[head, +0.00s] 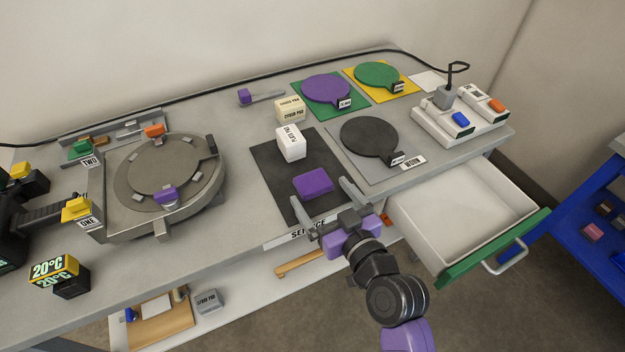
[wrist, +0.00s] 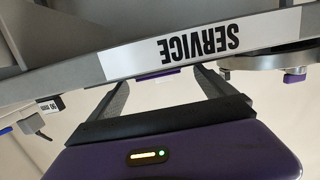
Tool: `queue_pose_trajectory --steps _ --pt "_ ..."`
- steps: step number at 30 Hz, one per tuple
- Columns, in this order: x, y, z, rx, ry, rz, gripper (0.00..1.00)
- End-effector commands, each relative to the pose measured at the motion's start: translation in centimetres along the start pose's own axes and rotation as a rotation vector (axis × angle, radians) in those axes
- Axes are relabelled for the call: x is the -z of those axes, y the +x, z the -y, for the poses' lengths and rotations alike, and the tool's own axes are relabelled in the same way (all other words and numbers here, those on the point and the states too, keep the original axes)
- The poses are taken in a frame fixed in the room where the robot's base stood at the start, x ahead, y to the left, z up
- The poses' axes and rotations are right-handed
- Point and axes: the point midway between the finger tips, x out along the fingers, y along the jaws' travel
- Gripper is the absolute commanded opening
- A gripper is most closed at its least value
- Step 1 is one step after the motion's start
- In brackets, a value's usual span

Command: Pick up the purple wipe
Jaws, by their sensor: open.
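The purple wipe (head: 313,183) is a small flat purple block. It lies on the dark service mat (head: 268,160) near the bench's front edge in the head view. My gripper (head: 323,203) is at the front edge of the bench, just in front of the wipe, with its jaws open and apart from it. In the wrist view the open fingers (wrist: 163,78) point toward the bench edge with the SERVICE label (wrist: 200,47). A thin purple strip (wrist: 158,74) shows between them below that edge; I cannot tell for certain that it is the wipe.
A white block (head: 291,143) stands on the mat behind the wipe. A round plate fixture (head: 165,180) is at left, and a dark disc (head: 370,135) lies at right. An open drawer (head: 460,205) with a green front juts out right of my arm.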

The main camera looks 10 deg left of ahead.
Motion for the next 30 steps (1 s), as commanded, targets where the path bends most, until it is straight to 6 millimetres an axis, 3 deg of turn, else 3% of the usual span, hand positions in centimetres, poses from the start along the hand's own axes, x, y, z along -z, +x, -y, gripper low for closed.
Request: queue_pose_trajectory --steps 6,16,26,30 --pt "0.3 2.9 -0.1 0.0 0.0 -0.001 0.94" --pt "0.1 3.6 -0.1 -0.002 0.001 -0.002 0.94" --pt "0.1 3.5 -0.1 -0.002 0.001 -0.001 0.31" --pt "0.1 3.5 -0.1 -0.002 0.001 -0.001 0.3"
